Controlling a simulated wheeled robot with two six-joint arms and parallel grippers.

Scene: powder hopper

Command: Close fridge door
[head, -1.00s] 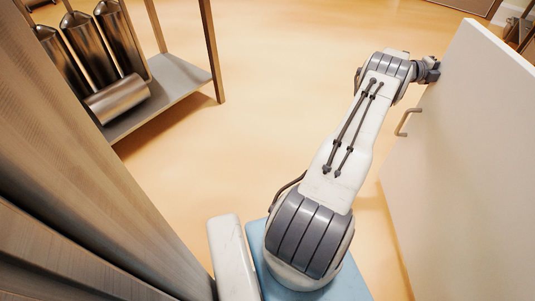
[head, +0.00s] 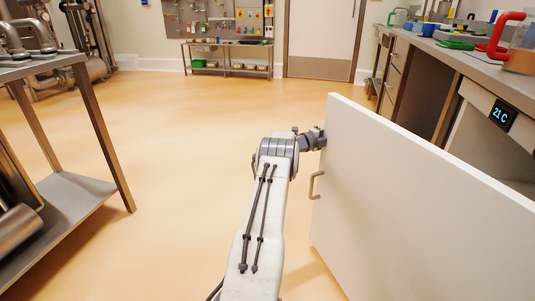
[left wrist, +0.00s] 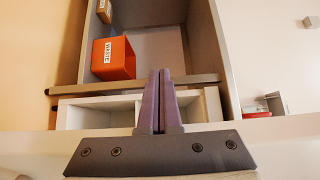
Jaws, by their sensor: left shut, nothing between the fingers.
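The white fridge door (head: 420,200) stands open at the right of the head view, with a metal handle (head: 314,184) near its left edge. The fridge front carries a 21 C display (head: 503,115) under the counter. My left arm reaches to the door's upper left edge; its wrist is beside that edge and the fingers are hidden behind the door in the head view. In the left wrist view my left gripper (left wrist: 160,75) is shut and empty, its purple fingers together. Contact with the door cannot be told. My right gripper is out of view.
A metal rack (head: 75,200) stands at the left. A counter (head: 450,62) with several items runs along the right, behind the door. An orange waste bin (left wrist: 113,58) sits in a compartment in the wrist view. The floor ahead is clear.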

